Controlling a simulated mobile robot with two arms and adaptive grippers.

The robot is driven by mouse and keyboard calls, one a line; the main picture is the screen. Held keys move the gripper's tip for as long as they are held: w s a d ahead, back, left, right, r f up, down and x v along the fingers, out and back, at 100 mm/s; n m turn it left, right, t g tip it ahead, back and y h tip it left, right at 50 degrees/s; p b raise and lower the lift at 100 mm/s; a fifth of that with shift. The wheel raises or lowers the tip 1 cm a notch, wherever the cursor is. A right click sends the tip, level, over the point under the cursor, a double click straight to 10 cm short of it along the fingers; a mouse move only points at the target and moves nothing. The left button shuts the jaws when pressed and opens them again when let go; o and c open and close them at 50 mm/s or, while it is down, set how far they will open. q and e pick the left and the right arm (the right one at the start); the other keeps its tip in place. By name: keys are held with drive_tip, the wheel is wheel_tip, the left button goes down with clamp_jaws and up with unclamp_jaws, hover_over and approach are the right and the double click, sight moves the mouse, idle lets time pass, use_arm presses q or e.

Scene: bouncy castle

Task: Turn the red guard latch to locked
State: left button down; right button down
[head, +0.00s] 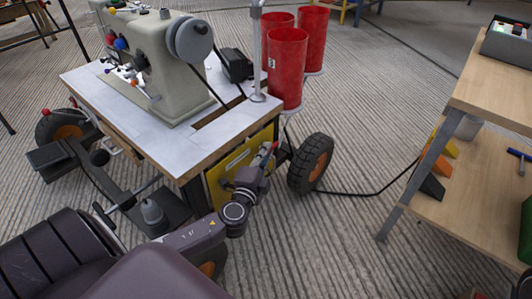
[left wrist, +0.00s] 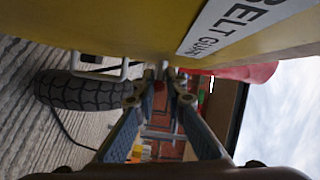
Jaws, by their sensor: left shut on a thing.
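The yellow belt guard (head: 219,181) hangs under the sewing machine table's right side. My left gripper (head: 268,152) is at the guard's right edge, beside the wheel. In the left wrist view my left gripper (left wrist: 164,82) has its fingers closed in around a small red piece, the red guard latch (left wrist: 160,86). The fingers hide most of the latch, so its angle cannot be told. My right gripper is not in view.
A sewing machine (head: 172,68) stands on the wheeled table (head: 95,84). A black wheel (head: 312,163) is just right of my left gripper. Red cylinders (head: 288,68) stand behind. A black cable (head: 362,194) runs right to a wooden shelf (head: 470,215). Ribbed floor between is mostly clear.

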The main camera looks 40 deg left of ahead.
use_arm(q)
drive_tip(key=c, duration=1.9)
unclamp_jaws()
drive_tip(key=shift+c, duration=0.2)
drive_tip(key=v, duration=1.2)
